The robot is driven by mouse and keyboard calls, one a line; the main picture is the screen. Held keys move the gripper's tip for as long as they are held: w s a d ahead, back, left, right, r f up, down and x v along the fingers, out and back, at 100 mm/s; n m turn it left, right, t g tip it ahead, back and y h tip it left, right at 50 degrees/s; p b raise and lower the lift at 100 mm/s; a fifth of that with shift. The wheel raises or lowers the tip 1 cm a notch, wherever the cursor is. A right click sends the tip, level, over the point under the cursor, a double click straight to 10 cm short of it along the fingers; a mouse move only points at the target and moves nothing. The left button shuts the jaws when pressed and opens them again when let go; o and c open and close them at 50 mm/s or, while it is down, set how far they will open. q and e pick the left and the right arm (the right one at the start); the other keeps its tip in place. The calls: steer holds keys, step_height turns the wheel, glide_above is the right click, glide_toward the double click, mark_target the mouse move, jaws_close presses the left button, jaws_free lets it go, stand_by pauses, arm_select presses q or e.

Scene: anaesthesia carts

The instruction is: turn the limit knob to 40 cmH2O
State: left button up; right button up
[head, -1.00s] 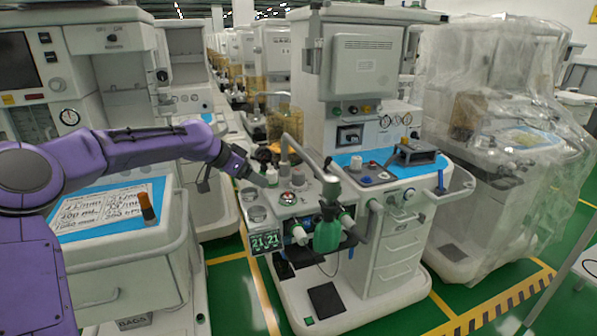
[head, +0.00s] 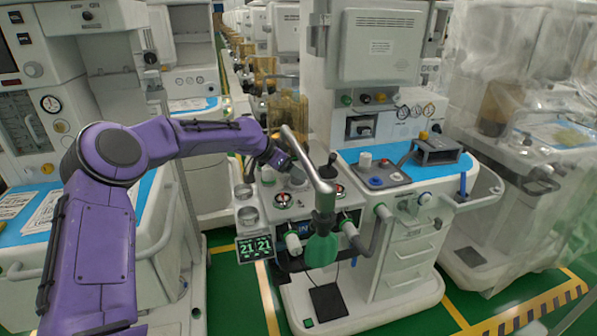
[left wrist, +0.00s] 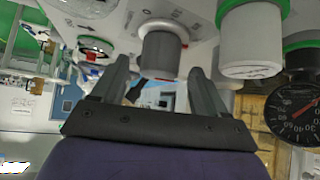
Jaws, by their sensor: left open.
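My left gripper (head: 284,162) is above the breathing-system block in the head view. In the head view the gripper partly covers this area. My right gripper is not in view.
A white cylinder with a green ring (left wrist: 250,40) stands close beside the right finger. A black pressure gauge with a red needle (left wrist: 300,112) is at the right. In the head view a grey metal tube (head: 308,165) arches beside the gripper, and a green bag (head: 322,249) hangs in front.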

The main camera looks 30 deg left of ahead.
arm_select(q)
steer(key=shift+x, duration=1)
steer(key=shift+w+d+f, duration=0.1)
steer(key=shift+w+f, duration=0.15)
steer(key=c, duration=1)
